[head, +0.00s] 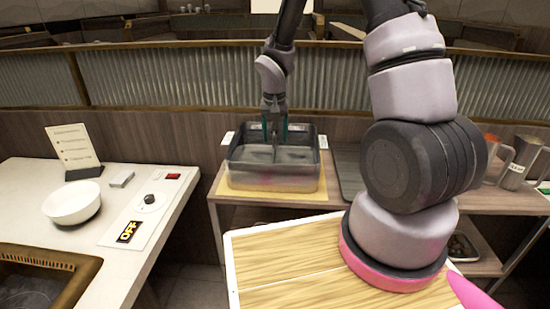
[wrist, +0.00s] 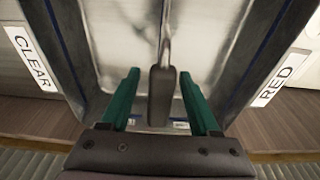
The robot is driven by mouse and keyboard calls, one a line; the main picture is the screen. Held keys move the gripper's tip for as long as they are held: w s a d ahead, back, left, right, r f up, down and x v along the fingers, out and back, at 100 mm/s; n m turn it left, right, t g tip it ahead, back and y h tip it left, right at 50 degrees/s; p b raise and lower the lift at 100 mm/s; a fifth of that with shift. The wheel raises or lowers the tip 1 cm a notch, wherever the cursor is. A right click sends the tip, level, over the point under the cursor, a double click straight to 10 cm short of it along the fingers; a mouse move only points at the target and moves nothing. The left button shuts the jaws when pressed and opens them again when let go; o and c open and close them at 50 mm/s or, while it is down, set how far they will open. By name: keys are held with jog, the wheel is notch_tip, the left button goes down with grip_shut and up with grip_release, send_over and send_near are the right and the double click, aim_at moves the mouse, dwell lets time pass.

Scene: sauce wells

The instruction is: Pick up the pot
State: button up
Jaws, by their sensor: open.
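The pot (head: 298,183) is a rectangular metal vessel with a divider, on a yellow mat on the low shelf unit. In the wrist view its metal interior (wrist: 110,30) fills the upper middle. My gripper (head: 275,138) is over the pot, pointing down. Its green fingers (wrist: 160,80) are open. In the wrist view a dark upright piece (wrist: 161,96) with a thin metal strip above it shows between the fingers. I cannot tell whether the fingers touch it.
A CLEAR label (wrist: 31,57) and a RED label (wrist: 281,77) flank the pot. A dark tray (head: 348,170) lies to its right. A metal pitcher (head: 520,165) stands far right.

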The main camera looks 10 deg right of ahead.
grip_shut()
jog(key=shift+r, duration=0.1)
